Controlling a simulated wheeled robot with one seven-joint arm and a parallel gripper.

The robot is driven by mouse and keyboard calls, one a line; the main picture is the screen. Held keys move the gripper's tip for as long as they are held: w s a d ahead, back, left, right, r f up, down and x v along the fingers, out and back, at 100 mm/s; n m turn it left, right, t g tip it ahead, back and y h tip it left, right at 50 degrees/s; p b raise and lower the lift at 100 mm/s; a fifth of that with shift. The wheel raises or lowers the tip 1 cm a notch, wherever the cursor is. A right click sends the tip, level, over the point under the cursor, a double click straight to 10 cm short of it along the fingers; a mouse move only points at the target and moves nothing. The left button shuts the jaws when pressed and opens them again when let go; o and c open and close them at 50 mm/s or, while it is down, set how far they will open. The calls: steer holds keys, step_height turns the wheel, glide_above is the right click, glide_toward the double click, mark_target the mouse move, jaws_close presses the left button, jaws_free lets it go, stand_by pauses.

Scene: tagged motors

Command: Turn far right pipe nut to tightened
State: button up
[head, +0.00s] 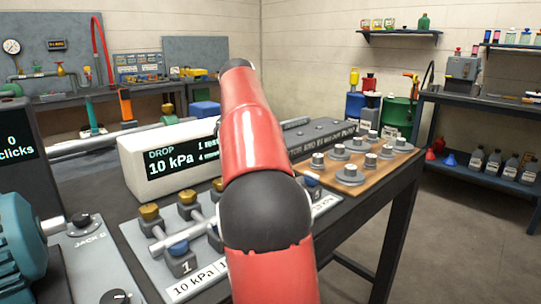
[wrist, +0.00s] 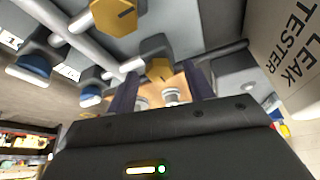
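Brass hex pipe nuts stand on a grey pipe rig; in the head view I see a near one (head: 149,212), one behind it (head: 186,196) and one partly hidden by my arm (head: 218,184). My red arm hides the right part of the rig and my gripper there. In the wrist view, a brass nut (wrist: 160,69) shows between the two dark fingers of my gripper (wrist: 160,84), and another nut (wrist: 113,16) is farther up. The fingers are apart, with a gap around the nut in the picture; I cannot tell if they touch it.
A wooden board (head: 387,160) with several silver bolts lies to the right. A teal motor (head: 18,245) stands at left.

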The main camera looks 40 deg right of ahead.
steer(key=v, duration=0.7)
steer(key=shift+r, duration=0.4)
steer(key=shift+a, duration=0.15)
stand_by(0.3)
